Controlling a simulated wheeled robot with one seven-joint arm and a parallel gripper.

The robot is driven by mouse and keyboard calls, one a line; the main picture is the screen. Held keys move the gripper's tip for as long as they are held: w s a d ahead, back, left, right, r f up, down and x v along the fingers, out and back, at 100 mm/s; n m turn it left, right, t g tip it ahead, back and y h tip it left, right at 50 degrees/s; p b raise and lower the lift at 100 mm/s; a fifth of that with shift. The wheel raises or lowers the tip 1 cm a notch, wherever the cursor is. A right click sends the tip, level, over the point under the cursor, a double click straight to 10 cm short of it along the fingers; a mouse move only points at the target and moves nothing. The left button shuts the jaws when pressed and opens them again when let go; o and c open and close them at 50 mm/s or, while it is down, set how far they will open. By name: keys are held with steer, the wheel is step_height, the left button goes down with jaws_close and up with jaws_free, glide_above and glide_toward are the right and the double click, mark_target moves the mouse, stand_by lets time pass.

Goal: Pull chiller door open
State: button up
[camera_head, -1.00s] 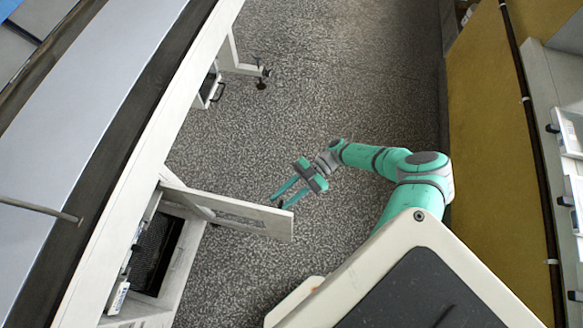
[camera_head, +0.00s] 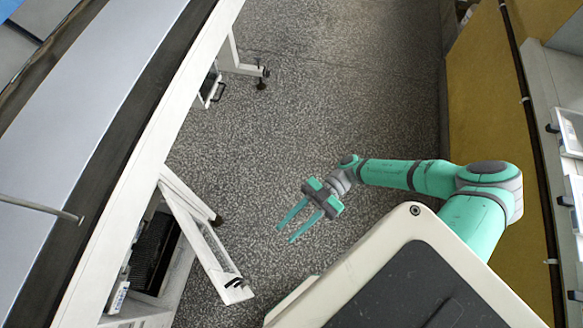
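The chiller door (camera_head: 203,240) is a white framed panel. It stands partly open, angled out from its hinge on the white cabinet at the left, with its free end at the lower right. A dark handle-like fitting (camera_head: 234,283) shows at that free end. The dark chiller interior (camera_head: 155,250) is visible behind the door. My gripper (camera_head: 285,234) is teal and is to the right of the door over the speckled floor. Its two fingers are apart, with nothing between them, and point down and left. A gap shows between the fingers and the door.
A long machine with a pale belt (camera_head: 85,110) runs along the left. Another open bay with a small black-handled box (camera_head: 210,92) is farther up. A yellow-brown panel (camera_head: 500,120) and shelves bound the right. The speckled floor (camera_head: 340,80) between is clear.

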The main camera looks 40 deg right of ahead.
steer(key=shift+s+f, duration=0.1)
steer(key=shift+s, duration=0.05)
steer(key=c, duration=0.7)
steer(key=shift+s+a+t, duration=0.1)
steer(key=shift+s+t, duration=0.2)
jaws_close()
steer(key=s+a+m+t+h, duration=0.6)
steer(key=a+m+t, duration=0.25)
steer(key=t, duration=0.45)
steer(key=w+a+r+m+t+h, duration=0.2)
steer(key=w+a+r+m+h, duration=0.1)
steer(key=r+m+h, duration=0.4)
steer(key=shift+w+a+r+m+t+h, duration=0.15)
steer(key=shift+w+a+m+t+h, duration=0.2)
steer(key=shift+a+m+h, duration=1.15)
